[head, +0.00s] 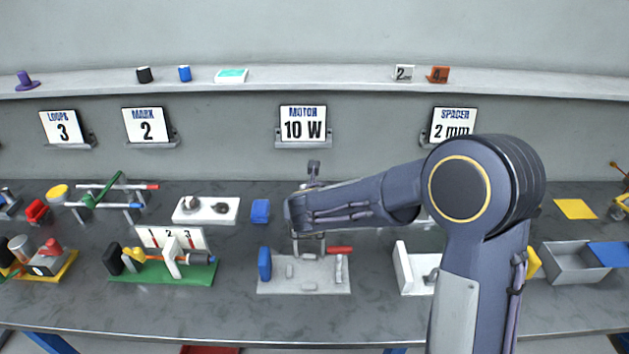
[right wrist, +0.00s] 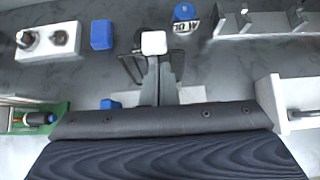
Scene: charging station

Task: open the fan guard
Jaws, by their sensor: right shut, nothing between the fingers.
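My right gripper (right wrist: 157,82) shows in the right wrist view, shut and empty. A pale square piece (right wrist: 153,43) shows at its far end; I cannot tell what it belongs to. A thin dark frame (right wrist: 130,68), possibly the fan guard, shows beside the fingers. I cannot tell whether they touch or whether the guard is open. In the head view a grey base (head: 303,286) with a blue block (head: 265,263) and a red handle (head: 340,250) stands below the forearm.
A blue cube (head: 260,211) and a white plate with knobs (head: 206,221) stand left of the forearm. A green fixture (head: 190,274) is farther left, a white bracket (head: 403,268) right. The table's front strip is clear.

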